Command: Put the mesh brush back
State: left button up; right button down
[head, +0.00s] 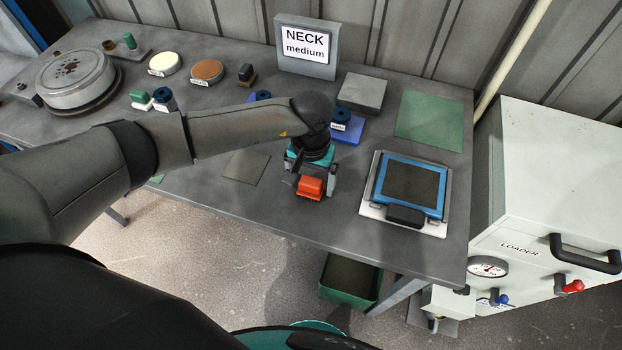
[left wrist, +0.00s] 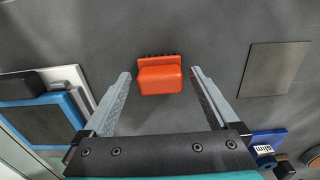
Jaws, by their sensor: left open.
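The brush (head: 311,188) is an orange-red block lying on the grey table near its front edge. In the left wrist view the brush (left wrist: 160,78) shows a row of dark bristles along its far side. My left gripper (head: 312,181) is open above it. In the left wrist view the fingers of my left gripper (left wrist: 160,76) stand to either side of the brush, with gaps on both sides; I cannot tell how far above it they are. The blue-framed mesh screen (head: 409,186) lies to the right on a white plate. My right gripper is not in view.
A dark square plate (head: 246,167) lies bare left of the brush. Behind are a blue block with a dark-blue knob (head: 341,118), a grey block (head: 362,92), a green mat (head: 429,121) and a NECK medium sign (head: 306,47). A white loader cabinet (head: 545,180) stands right.

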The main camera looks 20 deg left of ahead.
aim_at(311, 181)
pick_arm(q)
jog(key=shift+r, duration=0.2)
notch_tip(311, 181, up, 12)
jog(key=shift+b, duration=0.3)
dwell(0.3)
